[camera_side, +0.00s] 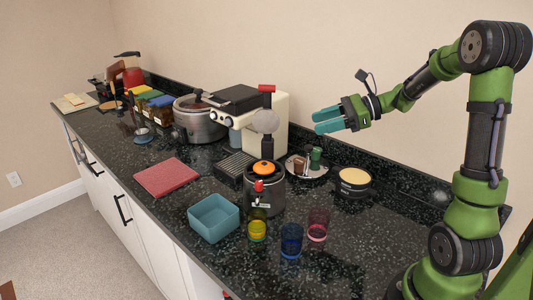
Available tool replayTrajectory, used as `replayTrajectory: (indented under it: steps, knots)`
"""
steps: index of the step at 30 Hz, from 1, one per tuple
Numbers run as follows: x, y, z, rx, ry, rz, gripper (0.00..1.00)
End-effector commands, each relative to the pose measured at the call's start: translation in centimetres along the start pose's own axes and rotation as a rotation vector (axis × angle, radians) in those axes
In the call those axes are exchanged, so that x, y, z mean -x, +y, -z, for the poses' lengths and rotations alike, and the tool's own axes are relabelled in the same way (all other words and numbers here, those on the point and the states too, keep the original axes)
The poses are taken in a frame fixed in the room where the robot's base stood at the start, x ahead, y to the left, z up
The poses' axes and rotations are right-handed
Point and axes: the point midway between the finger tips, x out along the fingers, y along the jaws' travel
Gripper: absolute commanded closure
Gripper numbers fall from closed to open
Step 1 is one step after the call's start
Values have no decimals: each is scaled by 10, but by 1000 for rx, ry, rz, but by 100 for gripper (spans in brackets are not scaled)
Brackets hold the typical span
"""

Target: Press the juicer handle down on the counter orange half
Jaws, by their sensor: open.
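The juicer (265,196) stands on the dark counter, a dark round body with a small red-topped tap at its front. An orange half (264,168) sits on its top. Above it are a grey rounded press head (265,122) and a red handle grip (267,89), which is raised. The press head is apart from the orange half. My gripper (316,121) has two teal fingers, spread apart and empty. It hangs in the air right of the handle, pointing left, and touches nothing. The juicer's rear parts are partly hidden.
A white coffee machine (279,125) stands behind the juicer. A plate with small cups (292,163) and a round tin (354,190) are to its right. Yellow (257,229), blue (291,241) and red (318,224) glasses and a teal box (214,218) stand in front.

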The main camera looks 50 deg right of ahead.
Motion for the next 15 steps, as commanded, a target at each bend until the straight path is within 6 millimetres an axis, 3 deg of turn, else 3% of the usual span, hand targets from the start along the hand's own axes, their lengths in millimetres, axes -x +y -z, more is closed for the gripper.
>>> replayTrajectory:
  steps: [1, 4, 9, 15]
  knots:
    - [9, -24, -6, -109, -105, 58, 54]
    - [19, -46, -37, -209, -270, 99, 54]
    - [20, -49, -57, -271, -357, 94, 54]
    - [-7, -52, -66, -270, -353, 89, 54]
